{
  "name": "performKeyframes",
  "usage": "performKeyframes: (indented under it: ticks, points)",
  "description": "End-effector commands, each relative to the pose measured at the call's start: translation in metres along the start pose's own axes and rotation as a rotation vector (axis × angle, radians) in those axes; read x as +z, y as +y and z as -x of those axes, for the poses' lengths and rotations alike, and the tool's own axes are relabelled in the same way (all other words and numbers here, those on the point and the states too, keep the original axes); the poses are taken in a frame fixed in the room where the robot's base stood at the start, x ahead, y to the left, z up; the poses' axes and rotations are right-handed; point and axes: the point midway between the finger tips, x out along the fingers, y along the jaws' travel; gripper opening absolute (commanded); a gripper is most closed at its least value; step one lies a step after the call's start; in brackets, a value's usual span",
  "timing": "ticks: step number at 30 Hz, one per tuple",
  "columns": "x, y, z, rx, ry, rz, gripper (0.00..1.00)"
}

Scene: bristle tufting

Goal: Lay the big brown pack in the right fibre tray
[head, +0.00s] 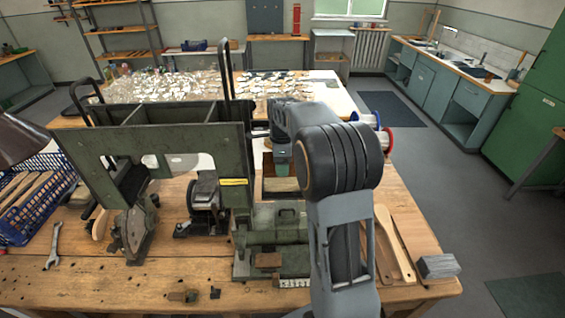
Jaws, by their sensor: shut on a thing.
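My arm reaches forward over the bench, and its thick elbow covers much of the middle. My gripper (281,152) points down behind the green machine, just left of the elbow. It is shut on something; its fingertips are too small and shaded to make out. A brown block-like shape (281,185), which looks like the big brown pack, shows right under it. I cannot tell any gap between that shape and the surface below. The right fibre tray cannot be told apart here; the elbow and the machine hide much of that area.
A tall green machine frame (205,140) stands left of the gripper, with a green fixture (278,232) in front. Red and blue spools (385,138) and wooden paddles (393,242) are to the right. A blue crate (38,195) is far left.

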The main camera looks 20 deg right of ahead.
Motion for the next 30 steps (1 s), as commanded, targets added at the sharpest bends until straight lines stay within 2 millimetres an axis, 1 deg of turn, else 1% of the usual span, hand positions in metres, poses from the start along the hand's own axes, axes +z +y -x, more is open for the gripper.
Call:
performKeyframes:
  ticks: [30]
  points:
    - [0.000,0.000,-0.014,0.000,0.000,0.000,0.42]
